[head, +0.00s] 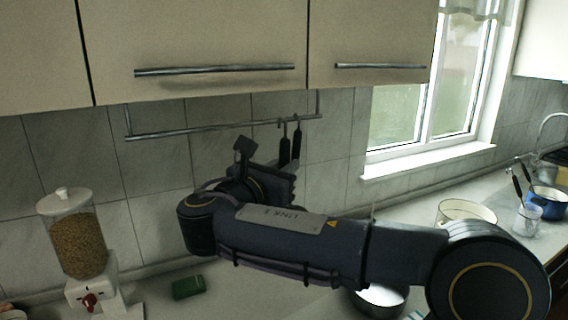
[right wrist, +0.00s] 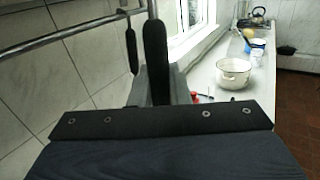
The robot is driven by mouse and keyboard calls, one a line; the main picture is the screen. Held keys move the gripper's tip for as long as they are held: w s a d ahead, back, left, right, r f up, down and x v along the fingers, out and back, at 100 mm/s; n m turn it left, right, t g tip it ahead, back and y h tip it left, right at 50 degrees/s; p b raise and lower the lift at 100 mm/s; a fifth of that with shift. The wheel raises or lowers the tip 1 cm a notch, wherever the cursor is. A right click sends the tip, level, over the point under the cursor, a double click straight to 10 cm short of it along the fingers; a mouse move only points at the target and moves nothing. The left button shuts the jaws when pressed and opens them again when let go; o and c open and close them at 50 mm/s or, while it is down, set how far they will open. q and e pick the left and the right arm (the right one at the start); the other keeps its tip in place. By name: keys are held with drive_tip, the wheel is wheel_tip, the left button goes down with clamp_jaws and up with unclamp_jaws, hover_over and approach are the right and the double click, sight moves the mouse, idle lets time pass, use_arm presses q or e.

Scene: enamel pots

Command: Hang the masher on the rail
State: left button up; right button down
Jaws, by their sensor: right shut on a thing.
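The rail (head: 200,131) is a thin metal bar on the tiled wall below the cupboards; it also crosses the upper left of the right wrist view (right wrist: 60,36). My right gripper (head: 277,178) is just below the rail's right part, shut on the masher's black handle (right wrist: 155,50), which stands upright. In the head view the masher (head: 285,147) appears as the left one of two dark handles. Its top reaches rail height; I cannot tell whether its hook is on the rail. Its lower part is hidden behind my gripper and arm. My left gripper is out of view.
Another black-handled utensil (right wrist: 131,50) hangs from the rail close beside the masher. A cereal dispenser (head: 75,235) and a green block (head: 188,287) are at the lower left. A cream pot (right wrist: 234,73) and a blue pot (head: 548,203) stand on the counter at right.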

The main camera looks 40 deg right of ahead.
drive_tip(key=w+d+f+p, duration=0.1)
drive_tip(key=w+d+p, duration=0.1)
drive_tip(key=w, duration=0.4)
drive_tip(key=w+d+f+p, duration=0.1)
drive_tip(key=w+d+p, duration=0.1)
drive_tip(key=w, duration=0.5)
drive_tip(key=shift+f+p, duration=0.15)
drive_tip(key=shift+p, duration=0.7)
idle(0.7)
drive_tip(key=shift+w+d, duration=0.1)
